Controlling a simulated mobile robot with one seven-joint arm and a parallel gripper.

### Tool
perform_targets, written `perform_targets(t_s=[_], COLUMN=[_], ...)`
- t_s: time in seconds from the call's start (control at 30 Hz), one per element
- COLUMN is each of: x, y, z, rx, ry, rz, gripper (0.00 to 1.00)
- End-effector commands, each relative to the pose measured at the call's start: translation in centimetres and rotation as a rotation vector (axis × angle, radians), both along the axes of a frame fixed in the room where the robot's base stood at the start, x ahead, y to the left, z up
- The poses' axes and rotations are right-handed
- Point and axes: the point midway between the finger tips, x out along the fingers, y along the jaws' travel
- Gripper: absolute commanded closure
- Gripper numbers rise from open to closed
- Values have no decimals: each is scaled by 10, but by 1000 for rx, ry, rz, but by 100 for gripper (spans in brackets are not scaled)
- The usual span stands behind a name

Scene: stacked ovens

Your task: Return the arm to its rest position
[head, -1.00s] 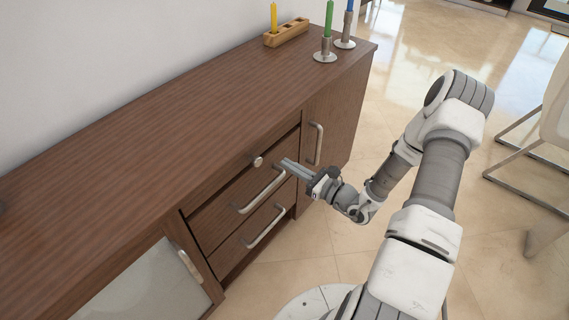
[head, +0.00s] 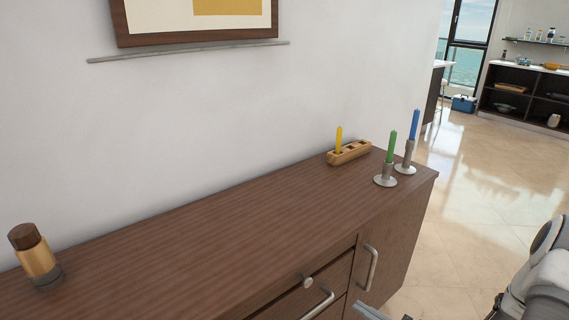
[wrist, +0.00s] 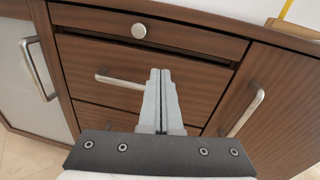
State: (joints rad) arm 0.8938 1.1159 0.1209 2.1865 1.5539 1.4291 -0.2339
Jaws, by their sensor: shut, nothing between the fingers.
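My gripper (wrist: 160,75) is shut, its two fingers pressed together with nothing between them. In the wrist view it points at the drawer fronts of the brown wooden sideboard (wrist: 205,85). In the head view only the finger tips of my gripper (head: 370,312) show at the bottom edge, in front of the sideboard (head: 220,235). Part of my arm shows at the lower right; the rest is out of frame. I cannot tell whether the fingers touch a drawer.
The sideboard front has a round knob (wrist: 138,30), a drawer bar handle (wrist: 120,82) and a right door handle (wrist: 245,113). On top stand a brown-and-gold jar (head: 36,257), a wooden block with a yellow candle (head: 349,152), a green candle (head: 391,147) and a blue candle (head: 414,124). Open floor lies right.

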Motion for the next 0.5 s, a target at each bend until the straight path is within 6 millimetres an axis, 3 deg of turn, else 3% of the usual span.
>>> perform_targets(t_s=[0.2,0.5], x=[-11,-47], y=[38,77], z=[52,104], rx=[-209,-533], ry=[-77,-175], rz=[301,675], gripper=[100,100])
